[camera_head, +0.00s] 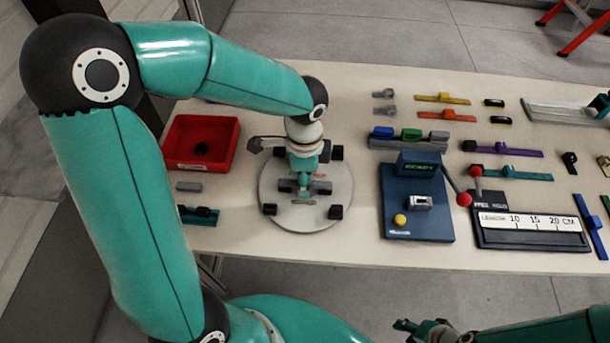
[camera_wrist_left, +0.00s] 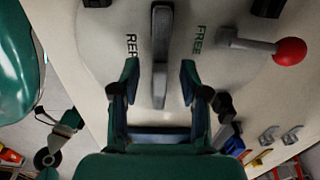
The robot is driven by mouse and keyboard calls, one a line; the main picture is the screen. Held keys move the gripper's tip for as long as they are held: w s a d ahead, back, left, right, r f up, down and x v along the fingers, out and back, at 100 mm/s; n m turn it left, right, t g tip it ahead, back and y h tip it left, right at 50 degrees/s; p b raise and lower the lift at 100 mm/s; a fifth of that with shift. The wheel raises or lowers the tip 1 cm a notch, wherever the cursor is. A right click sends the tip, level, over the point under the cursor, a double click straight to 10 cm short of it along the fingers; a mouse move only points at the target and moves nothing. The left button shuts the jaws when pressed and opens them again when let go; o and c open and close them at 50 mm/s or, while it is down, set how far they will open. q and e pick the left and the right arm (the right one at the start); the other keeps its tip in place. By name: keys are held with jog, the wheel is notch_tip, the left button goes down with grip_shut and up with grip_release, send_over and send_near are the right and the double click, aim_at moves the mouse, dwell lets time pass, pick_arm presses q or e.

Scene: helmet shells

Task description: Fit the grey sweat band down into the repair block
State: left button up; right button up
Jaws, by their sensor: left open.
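My left gripper (camera_head: 304,190) points down over the round pale plate (camera_head: 275,212). It also shows in the left wrist view (camera_wrist_left: 159,72), open, with a finger on each side of a narrow grey bar (camera_wrist_left: 161,75). The bar may be the grey sweat band; one end meets a darker part, and I cannot tell whether it is seated. A dark block (camera_head: 285,186) at the plate's middle, partly hidden by the gripper, may be the repair block. "FREE" and a partly hidden "REP" are printed on the plate. My right gripper (camera_head: 428,328) is at the bottom edge, its fingers unclear.
Black blocks (camera_head: 336,211) stand around the plate. A lever with a red knob (camera_wrist_left: 290,51) reaches over the plate's side. A red tray (camera_head: 226,145) with a black item and a small grey bar (camera_head: 188,187) lie left. A blue fixture (camera_head: 415,222) stands right; the table between is clear.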

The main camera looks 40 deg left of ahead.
pick_arm(q)
jog(key=shift+r, duration=0.1)
notch_tip(320, 180, up, 12)
dwell(0.5)
jog(key=shift+f, duration=0.2)
